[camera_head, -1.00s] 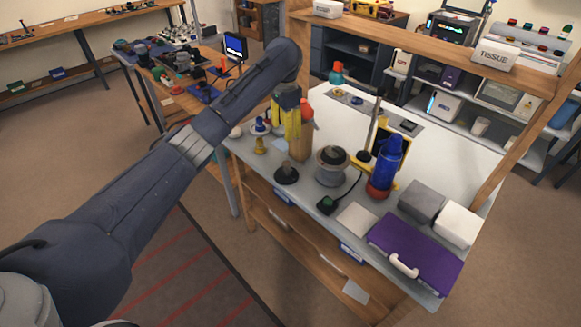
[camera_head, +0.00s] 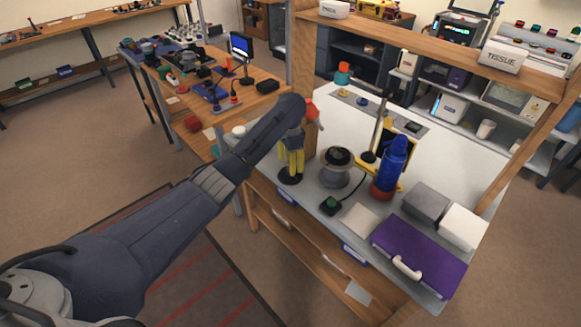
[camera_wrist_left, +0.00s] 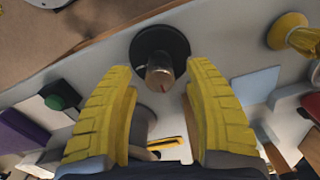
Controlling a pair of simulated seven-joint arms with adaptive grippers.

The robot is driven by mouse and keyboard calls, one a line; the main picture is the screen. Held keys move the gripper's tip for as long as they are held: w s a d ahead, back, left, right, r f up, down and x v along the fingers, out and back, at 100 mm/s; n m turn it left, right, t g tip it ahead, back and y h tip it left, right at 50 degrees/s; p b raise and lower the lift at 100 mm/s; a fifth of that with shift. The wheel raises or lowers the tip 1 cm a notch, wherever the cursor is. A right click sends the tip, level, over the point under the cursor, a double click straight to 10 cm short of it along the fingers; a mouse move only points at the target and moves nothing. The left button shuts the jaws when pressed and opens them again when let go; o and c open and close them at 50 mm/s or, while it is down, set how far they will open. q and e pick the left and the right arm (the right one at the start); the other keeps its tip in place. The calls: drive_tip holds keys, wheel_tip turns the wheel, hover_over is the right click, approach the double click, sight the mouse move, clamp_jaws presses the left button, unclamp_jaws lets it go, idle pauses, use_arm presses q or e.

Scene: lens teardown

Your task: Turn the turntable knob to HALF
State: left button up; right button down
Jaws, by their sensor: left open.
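A knob (camera_wrist_left: 160,74) with a metallic, brownish body and a small red mark stands on a round black base (camera_wrist_left: 150,42). In the head view the black base (camera_head: 290,179) sits near the bench's front edge, below my left gripper (camera_head: 291,170). My left gripper (camera_wrist_left: 160,80) is open, with its yellow fingers pointing down on either side of the knob. In the left wrist view a gap shows between the knob and each finger. In the head view the fingers hide the knob. No lettering around the knob can be read. My right gripper is not in view.
A grey round device (camera_head: 335,172) with a dark top stands right of the knob. A green button box (camera_head: 331,204) lies in front of it. A blue bottle (camera_head: 392,165) and purple case (camera_head: 418,256) are farther right.

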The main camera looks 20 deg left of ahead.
use_arm(q)
drive_tip(key=shift+f, duration=0.95)
drive_tip(key=shift+c, duration=0.2)
clamp_jaws()
